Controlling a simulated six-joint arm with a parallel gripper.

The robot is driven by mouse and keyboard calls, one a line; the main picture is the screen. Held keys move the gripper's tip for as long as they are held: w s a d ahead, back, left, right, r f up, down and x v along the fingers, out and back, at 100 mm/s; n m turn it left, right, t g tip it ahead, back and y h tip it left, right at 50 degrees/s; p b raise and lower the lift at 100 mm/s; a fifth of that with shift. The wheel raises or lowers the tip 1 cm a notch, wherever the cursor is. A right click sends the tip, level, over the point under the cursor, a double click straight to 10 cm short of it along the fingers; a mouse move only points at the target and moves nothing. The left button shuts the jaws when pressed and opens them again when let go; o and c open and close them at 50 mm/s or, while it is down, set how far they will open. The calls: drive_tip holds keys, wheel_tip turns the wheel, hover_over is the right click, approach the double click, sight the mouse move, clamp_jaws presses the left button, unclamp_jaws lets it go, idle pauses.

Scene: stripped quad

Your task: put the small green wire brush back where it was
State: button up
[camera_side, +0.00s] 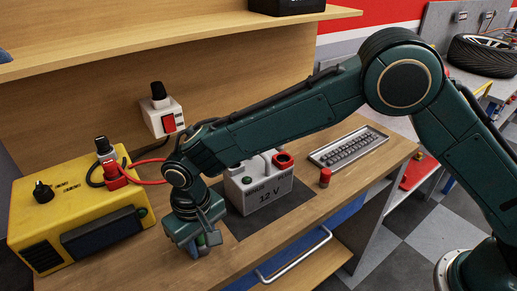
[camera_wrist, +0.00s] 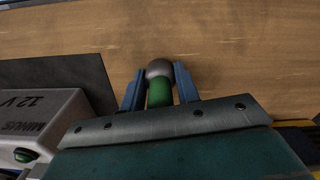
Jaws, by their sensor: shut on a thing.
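The small green wire brush (camera_wrist: 160,93) shows in the wrist view as a green body with a rounded grey end. It sits between the two blue fingers of my gripper (camera_wrist: 158,82), which are shut on it. The rest of the brush is hidden by the gripper body. In the side view my gripper (camera_side: 202,250) points down at the front of the wooden bench, between the yellow unit and the battery. I cannot tell there whether the brush touches the bench top.
The white 12 V battery (camera_side: 262,194) stands on a dark mat (camera_side: 240,222) right of my gripper. The yellow unit (camera_side: 110,193) is at left. A small red cap (camera_side: 325,177) and a tray of small parts (camera_side: 348,147) lie farther right. Bare wood (camera_wrist: 240,60) shows beyond the fingers.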

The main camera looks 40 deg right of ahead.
drive_tip(key=shift+f, duration=0.1)
drive_tip(key=o, duration=1)
drive_tip(key=shift+c, duration=0.2)
wheel_tip(320, 180, up, 12)
drive_tip(key=shift+r, duration=0.1)
drive_tip(key=shift+r, duration=0.1)
idle(0.6)
